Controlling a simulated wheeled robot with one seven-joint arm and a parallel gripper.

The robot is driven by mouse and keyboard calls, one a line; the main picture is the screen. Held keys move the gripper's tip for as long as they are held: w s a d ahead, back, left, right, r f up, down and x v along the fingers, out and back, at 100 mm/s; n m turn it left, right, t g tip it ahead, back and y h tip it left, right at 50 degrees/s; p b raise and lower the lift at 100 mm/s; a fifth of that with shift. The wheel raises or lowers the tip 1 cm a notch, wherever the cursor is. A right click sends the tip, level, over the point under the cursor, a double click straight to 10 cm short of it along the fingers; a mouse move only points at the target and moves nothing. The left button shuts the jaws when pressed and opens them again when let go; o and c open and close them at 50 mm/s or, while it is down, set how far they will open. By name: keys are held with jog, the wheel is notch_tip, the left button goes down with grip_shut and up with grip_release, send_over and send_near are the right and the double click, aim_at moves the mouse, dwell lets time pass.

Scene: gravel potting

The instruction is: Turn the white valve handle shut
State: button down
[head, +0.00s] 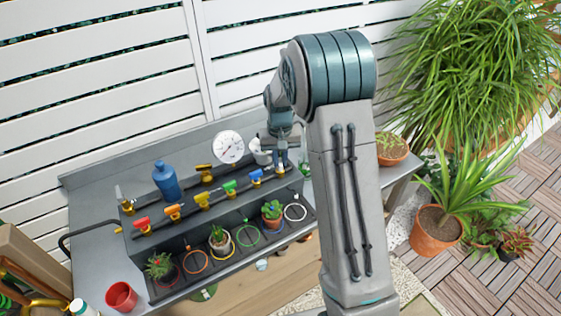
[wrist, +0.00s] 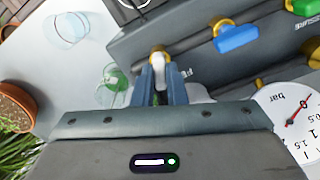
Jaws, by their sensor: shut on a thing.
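The white valve handle (wrist: 158,62) shows between the blue fingers of my gripper (wrist: 157,82) in the wrist view, in front of a brass fitting. My gripper is shut on this handle. In the head view my gripper (head: 280,160) is at the right end of the row of valves, and the white handle is mostly hidden there by the fingers. The blue valve handle (head: 256,177) is the neighbour to its left; it also shows in the wrist view (wrist: 236,38). The handle's exact angle is hard to tell.
Green (head: 229,186), yellow (head: 202,199), orange (head: 173,211) and red (head: 142,223) handles continue leftward. A pressure gauge (head: 229,147) and blue bottle (head: 166,181) stand behind. Potted plants and coloured rings lie in front. A clear glass (wrist: 70,28) and green-tinted glass (wrist: 114,80) are near my gripper.

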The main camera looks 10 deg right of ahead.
aim_at(280, 161)
jog(key=m+b, duration=0.1)
jog(key=m, duration=0.5)
jog(key=shift+m+b, duration=0.3)
jog(key=shift+b, duration=0.1)
jog(key=m, duration=0.3)
jog(key=shift+r+m, duration=0.1)
jog(key=shift+m, duration=2)
jog(key=c, duration=1.5)
grip_release()
jog(key=shift+o, duration=0.2)
notch_tip(280, 161, up, 14)
jog(key=b, duration=0.1)
